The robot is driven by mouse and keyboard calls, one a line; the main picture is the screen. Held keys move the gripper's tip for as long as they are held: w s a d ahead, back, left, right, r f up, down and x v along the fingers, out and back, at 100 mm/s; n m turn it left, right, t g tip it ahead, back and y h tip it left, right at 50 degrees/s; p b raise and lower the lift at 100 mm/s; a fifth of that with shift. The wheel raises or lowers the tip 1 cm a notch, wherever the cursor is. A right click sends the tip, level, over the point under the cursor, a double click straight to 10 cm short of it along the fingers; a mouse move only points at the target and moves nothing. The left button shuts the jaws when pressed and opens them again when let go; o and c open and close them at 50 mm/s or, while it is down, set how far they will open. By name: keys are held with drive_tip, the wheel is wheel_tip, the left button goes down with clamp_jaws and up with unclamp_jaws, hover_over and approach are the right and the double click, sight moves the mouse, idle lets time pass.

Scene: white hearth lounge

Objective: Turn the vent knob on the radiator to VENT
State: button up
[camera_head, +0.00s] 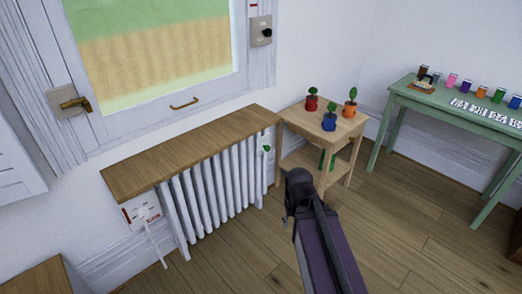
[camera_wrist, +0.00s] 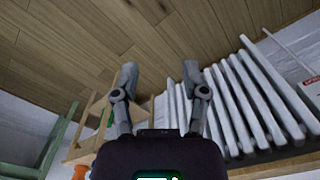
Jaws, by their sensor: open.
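The white ribbed radiator (camera_head: 212,188) stands against the wall under a wooden shelf; it also shows upside down in the wrist view (camera_wrist: 240,105). At its left end a white plate with red marks (camera_head: 128,214) has a pale knob or valve (camera_head: 145,212) in front of it. A small green knob (camera_head: 266,149) sits at the radiator's right end. The lettering is too small to read, so I cannot tell which is the vent knob. My gripper (camera_wrist: 160,73) is open and empty. It is mostly hidden by my arm in the head view, right of the radiator and apart from it.
A wooden side table (camera_head: 318,122) with several small potted plants stands right of the radiator. A green table (camera_head: 450,108) with colored items is farther right. The wooden shelf (camera_head: 190,152) overhangs the radiator. The floor (camera_head: 235,255) in front is clear.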

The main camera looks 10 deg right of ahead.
drive_tip(key=shift+a, duration=0.25)
drive_tip(key=shift+o, duration=1.7)
drive_tip(key=shift+f, duration=0.1)
drive_tip(key=w+a+f+m+t+y+b, duration=0.1)
drive_tip(key=w+f+m+t+y+b, duration=0.2)
drive_tip(key=w+b, duration=0.45)
drive_tip(key=w+a+f+m+t+y+b, duration=0.1)
drive_tip(key=w+f+m+y+b, duration=0.35)
drive_tip(key=w, duration=0.65)
drive_tip(key=w+a+f+m+t+y+b, duration=0.1)
drive_tip(key=w+f+m+t+b, duration=0.1)
drive_tip(key=w+f+m+b, duration=0.6)
drive_tip(key=w+d+m+t+y+b, duration=0.1)
drive_tip(key=w+d+m+t+b, duration=0.3)
drive_tip(key=w, duration=0.8)
drive_tip(key=w+d+m+t+y+b, duration=0.1)
drive_tip(key=w+d+m+t+b, duration=0.3)
drive_tip(key=w+d+m+b, duration=0.4)
drive_tip(key=w+m+b, duration=0.3)
drive_tip(key=w, duration=0.1)
drive_tip(key=shift+w+f, duration=0.2)
drive_tip(key=shift+f, duration=0.15)
